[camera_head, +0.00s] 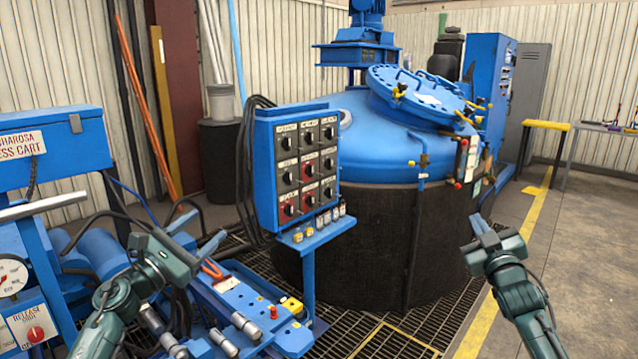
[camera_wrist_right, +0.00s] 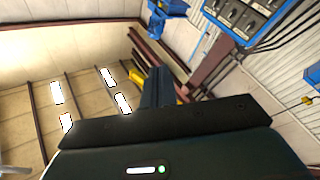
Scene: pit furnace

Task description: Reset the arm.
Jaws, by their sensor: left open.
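My left gripper (camera_head: 204,227) is at the lower left of the head view, its two fingers apart and nothing between them. It is in front of the blue cart and left of the control panel. My right gripper (camera_head: 480,222) is at the right, pointing up in front of the dark furnace body. Its fingers appear together with nothing held; they also show as one narrow block in the right wrist view (camera_wrist_right: 158,90).
A blue control panel (camera_head: 295,165) with several knobs stands between the arms. The furnace (camera_head: 375,235) with its blue lid (camera_head: 425,95) fills the middle. A blue press cart (camera_head: 50,150) is close on the left. Clear floor (camera_head: 575,290) lies at the right.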

